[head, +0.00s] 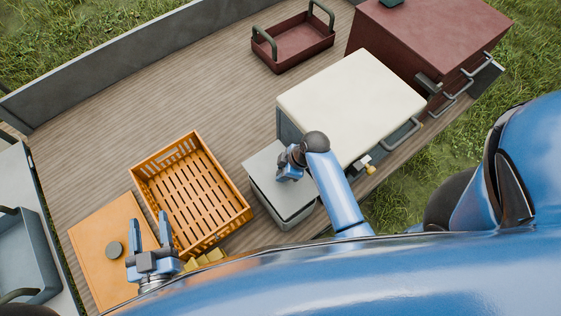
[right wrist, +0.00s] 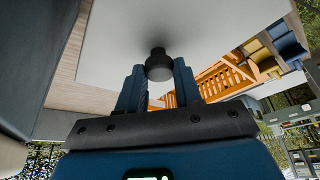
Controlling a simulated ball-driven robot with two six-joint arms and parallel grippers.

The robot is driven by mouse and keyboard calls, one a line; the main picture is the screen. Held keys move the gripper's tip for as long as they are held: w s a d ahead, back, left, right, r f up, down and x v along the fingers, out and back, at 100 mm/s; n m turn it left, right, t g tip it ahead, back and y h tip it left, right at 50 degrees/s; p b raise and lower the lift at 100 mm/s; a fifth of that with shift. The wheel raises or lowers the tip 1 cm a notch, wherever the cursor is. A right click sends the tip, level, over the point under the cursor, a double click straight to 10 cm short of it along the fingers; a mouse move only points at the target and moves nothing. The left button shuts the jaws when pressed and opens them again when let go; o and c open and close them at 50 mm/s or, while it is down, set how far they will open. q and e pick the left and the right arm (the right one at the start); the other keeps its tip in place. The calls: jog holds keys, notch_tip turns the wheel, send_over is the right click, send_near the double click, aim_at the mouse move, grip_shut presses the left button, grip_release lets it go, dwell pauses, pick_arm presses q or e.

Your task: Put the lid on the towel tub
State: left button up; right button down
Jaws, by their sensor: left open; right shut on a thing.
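The lid (head: 268,167) is a flat pale grey plate. It lies over the grey towel tub (head: 287,223), whose side shows below the lid's near edge. I cannot tell whether the lid rests fully on the rim. My right gripper (head: 288,165) is above the lid. In the right wrist view, the right gripper (right wrist: 158,88) is shut on the lid's dark round knob (right wrist: 159,64), with the lid's pale face (right wrist: 210,35) beyond it. The tub's inside is hidden. My left gripper (head: 150,228) is open and empty near the orange crate.
An orange slatted crate (head: 188,139) stands left of the tub. An orange board (head: 95,232) with a dark knob (head: 114,249) lies further left. A cream-topped cabinet (head: 350,95) stands close on the tub's right. A dark red tray (head: 293,68) sits behind on the plank deck.

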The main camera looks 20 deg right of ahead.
jog(key=shift+s+f, duration=0.2)
jog(key=shift+s, duration=0.15)
jog(key=shift+s+f+b, duration=0.15)
jog(key=shift+s+b, duration=0.1)
jog(key=shift+b, duration=0.2)
jog(key=shift+f+b, duration=0.35)
jog(key=shift+b, duration=0.05)
jog(key=f+b, duration=0.1)
jog(key=w+f+b, duration=0.1)
jog(key=f, duration=0.1)
jog(key=shift+f+b, duration=0.3)
jog(key=shift+b, duration=0.3)
jog(key=shift+s+f+b, duration=0.25)
jog(key=shift+f+b, duration=0.4)
jog(key=shift+b, duration=0.1)
pick_arm(q)
notch_tip(320, 180, down, 6)
jog(key=shift+s+f, duration=0.25)
jog(key=shift+s, duration=0.15)
jog(key=shift+w, duration=0.15)
pick_arm(e)
jog(key=shift+w+f, duration=0.1)
jog(key=shift+w, duration=0.05)
